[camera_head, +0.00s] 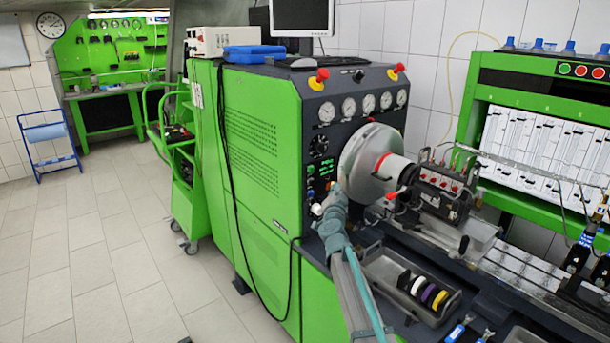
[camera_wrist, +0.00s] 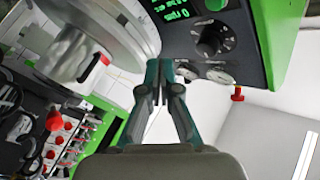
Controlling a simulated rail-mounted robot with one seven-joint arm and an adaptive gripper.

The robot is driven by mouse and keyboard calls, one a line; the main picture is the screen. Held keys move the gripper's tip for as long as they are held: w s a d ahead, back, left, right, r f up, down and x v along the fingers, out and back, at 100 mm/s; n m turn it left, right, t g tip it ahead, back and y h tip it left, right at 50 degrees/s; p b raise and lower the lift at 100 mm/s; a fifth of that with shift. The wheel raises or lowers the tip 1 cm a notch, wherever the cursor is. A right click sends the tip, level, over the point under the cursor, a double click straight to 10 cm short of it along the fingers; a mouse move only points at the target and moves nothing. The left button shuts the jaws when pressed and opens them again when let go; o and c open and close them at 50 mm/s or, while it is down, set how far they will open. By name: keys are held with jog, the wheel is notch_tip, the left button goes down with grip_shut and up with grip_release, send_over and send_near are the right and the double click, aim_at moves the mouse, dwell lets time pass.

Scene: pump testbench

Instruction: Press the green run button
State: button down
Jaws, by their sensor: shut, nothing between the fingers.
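The green run button (camera_head: 311,169) is a small round green button on the dark control panel (camera_head: 345,93), left of the lit green display (camera_head: 327,168). In the wrist view the green button (camera_wrist: 215,4) is cut by the top edge, beside the display (camera_wrist: 177,10) and above a black knob (camera_wrist: 212,40). My gripper (camera_head: 334,190) is in front of the panel, lower right of the button. In the wrist view the teal fingers of my gripper (camera_wrist: 160,75) are together and empty, below the panel edge and apart from the button. I cannot tell the exact gap to the panel.
A large silver flywheel (camera_head: 365,160) stands close to the right of my gripper. A tray with coloured rings (camera_head: 430,295) lies below it. The floor at left is clear.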

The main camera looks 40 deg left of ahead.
aim_at(311, 170)
jog(key=shift+w+a+r, duration=0.15)
jog(key=shift+r, duration=0.35)
jog(key=shift+w+a+r, duration=0.15)
jog(key=shift+r, duration=0.3)
jog(key=shift+a, duration=0.1)
jog(key=w+a, duration=0.1)
jog(key=a, duration=0.7)
jog(key=shift+a, duration=0.25)
jog(key=shift+a, duration=0.1)
dwell(0.9)
jog(key=shift+a, duration=0.35)
